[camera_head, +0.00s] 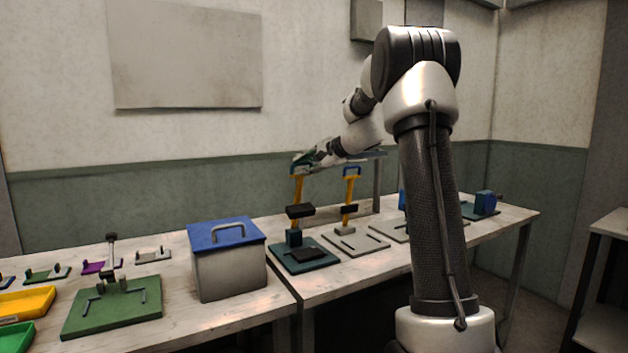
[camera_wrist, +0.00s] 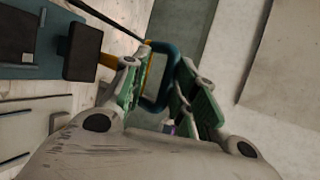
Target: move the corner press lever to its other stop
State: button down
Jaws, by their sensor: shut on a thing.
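The press (camera_head: 300,210) with a dark teal base stands on the bench left of my arm. It has a yellow upright and a black block; the block also shows in the wrist view (camera_wrist: 82,52). The lever's teal loop handle (camera_wrist: 160,90) lies between my fingers. My gripper (camera_head: 303,164) is shut on this handle at the top of the upright. The gripper also shows in the wrist view (camera_wrist: 162,88), its green-padded fingers on either side of the loop. The fingers partly hide the handle. The upright looks nearly vertical.
A similar yellow press with a blue loop handle (camera_head: 350,190) stands close on the right. A grey box with a blue lid (camera_head: 226,235) and a green fixture (camera_head: 112,305) stand to the left. A blue device (camera_head: 485,203) stands at the right end.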

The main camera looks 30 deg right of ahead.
jog(key=shift+g, duration=0.9)
jog(key=w, duration=0.4)
jog(key=shift+w+a+r, duration=0.1)
jog(key=shift+a, duration=0.1)
jog(key=shift+w+r+m, duration=0.3)
jog(key=shift+w+r, duration=0.05)
jog(key=c, duration=1.8)
grip_release()
jog(key=shift+w+r, duration=0.1)
jog(key=o, duration=0.3)
jog(key=shift+w+a+f, duration=0.1)
jog(key=shift+w+f, duration=0.1)
jog(key=shift+g, duration=0.3)
jog(key=v, duration=1.2)
jog(key=shift+s+r, duration=0.15)
jog(key=shift+r, duration=0.15)
